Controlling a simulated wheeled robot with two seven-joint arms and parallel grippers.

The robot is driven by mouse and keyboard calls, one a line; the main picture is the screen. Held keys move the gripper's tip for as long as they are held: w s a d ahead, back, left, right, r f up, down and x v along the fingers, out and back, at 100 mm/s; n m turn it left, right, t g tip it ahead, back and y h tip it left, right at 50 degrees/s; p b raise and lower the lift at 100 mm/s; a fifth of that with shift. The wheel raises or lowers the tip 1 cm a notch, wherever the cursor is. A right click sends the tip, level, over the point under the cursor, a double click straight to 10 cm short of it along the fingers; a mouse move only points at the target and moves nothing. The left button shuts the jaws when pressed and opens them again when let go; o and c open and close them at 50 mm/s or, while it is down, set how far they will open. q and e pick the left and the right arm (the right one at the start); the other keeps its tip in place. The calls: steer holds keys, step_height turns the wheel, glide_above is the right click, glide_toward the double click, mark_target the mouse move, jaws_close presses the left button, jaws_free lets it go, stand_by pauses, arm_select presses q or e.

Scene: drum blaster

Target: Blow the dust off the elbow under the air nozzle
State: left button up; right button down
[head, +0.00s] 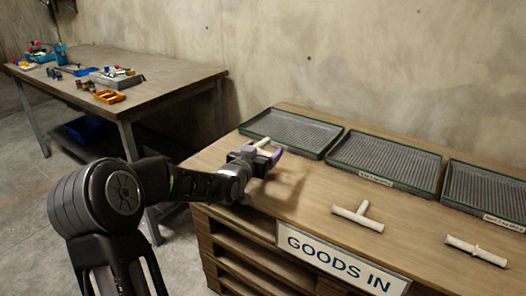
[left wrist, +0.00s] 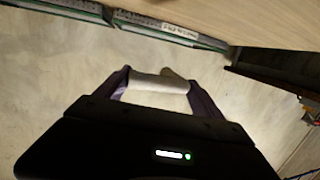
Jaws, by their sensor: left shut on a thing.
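My left gripper (head: 266,154) is shut on a pale, off-white elbow (head: 263,144) and holds it over the goods-in bench, in front of the left tray. In the left wrist view the elbow (left wrist: 160,84) lies crosswise between the two purple-tipped fingers of the gripper (left wrist: 160,92). Its short bent end points away from the gripper's body. I cannot make out dust on it at this size. No air nozzle shows in either view. My right gripper is not in view.
The wooden bench (head: 308,190) bears a white tee (head: 358,213) and another pale fitting (head: 475,250). Three green-rimmed ribbed trays stand along its back: left (head: 325,134), middle (head: 434,168), right (head: 446,180). A "GOODS IN" sign (head: 340,262) is on the front edge. A cluttered table (head: 150,92) stands far left.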

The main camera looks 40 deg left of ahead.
arm_select(q)
steer(key=s+d+m+h+p, duration=0.1)
steer(key=d+p, duration=0.6)
steer(key=d, duration=0.7)
steer(key=s+d+m+h+p, duration=0.1)
steer(key=d+p, duration=0.6)
steer(key=d, duration=0.7)
steer(key=shift+s+r+m+t+h, duration=0.2)
steer(key=shift+s+m+t+h, duration=0.1)
steer(key=shift+s+h, duration=0.6)
steer(key=shift+d, duration=0.1)
